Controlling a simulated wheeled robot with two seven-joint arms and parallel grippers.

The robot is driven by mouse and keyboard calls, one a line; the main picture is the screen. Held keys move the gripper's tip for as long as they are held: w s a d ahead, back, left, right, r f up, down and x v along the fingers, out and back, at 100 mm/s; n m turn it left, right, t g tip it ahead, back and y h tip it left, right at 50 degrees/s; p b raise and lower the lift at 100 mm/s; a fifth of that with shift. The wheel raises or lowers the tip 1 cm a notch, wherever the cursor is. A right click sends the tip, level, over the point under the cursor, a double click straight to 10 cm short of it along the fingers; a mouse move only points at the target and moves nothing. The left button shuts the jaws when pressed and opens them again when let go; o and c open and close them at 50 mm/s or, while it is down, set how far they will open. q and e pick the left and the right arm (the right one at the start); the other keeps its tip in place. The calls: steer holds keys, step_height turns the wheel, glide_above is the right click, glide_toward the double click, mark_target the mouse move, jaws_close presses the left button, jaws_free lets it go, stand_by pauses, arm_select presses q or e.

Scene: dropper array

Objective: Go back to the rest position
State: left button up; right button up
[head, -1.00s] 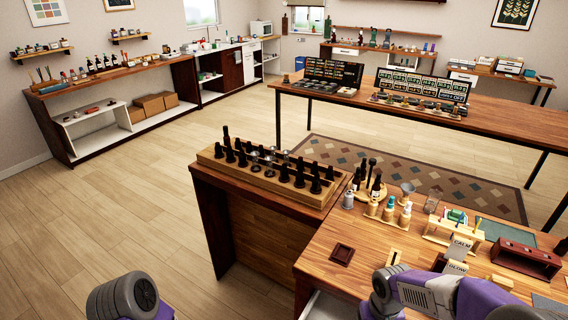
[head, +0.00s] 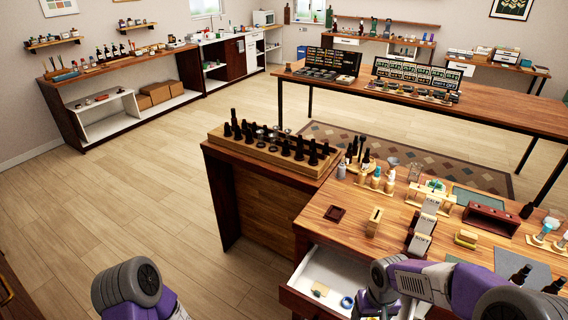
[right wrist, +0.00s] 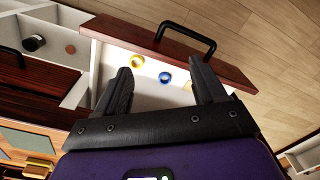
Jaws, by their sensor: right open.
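In the right wrist view my right gripper (right wrist: 163,68) is open, with nothing between its two dark fingers. It is over or near an open white drawer (right wrist: 112,84) with a wooden front (right wrist: 225,72) and a black handle (right wrist: 185,36). In the head view my right arm (head: 420,280) comes in at the lower right, beside the open drawer (head: 335,265); its fingers are not clear there. My left arm (head: 130,285) shows only as a purple and grey link at the lower left, and its gripper is out of view.
The drawer holds a yellow ring (right wrist: 137,61) and a blue ring (right wrist: 166,77). The wooden desk (head: 345,200) carries bottles, card stands and a dark red box (head: 490,218). A dropper rack (head: 270,150) stands on its left part. Floor on the left is clear.

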steer(key=a+f+y, duration=0.2)
steer(key=a+f, duration=0.3)
steer(key=f, duration=0.5)
steer(key=s+a+f+m+y, duration=0.2)
steer(key=s+a+f+m, duration=0.1)
steer(key=s+a+f, duration=0.65)
arm_select(q)
step_height(320, 180, down, 10)
steer(key=w+b, duration=0.1)
steer(key=b, duration=0.9)
steer(key=shift+w, duration=0.2)
arm_select(e)
step_height(320, 180, down, 12)
steer(key=d, duration=0.2)
steer(key=shift+t, duration=0.3)
steer(key=shift+s, duration=0.1)
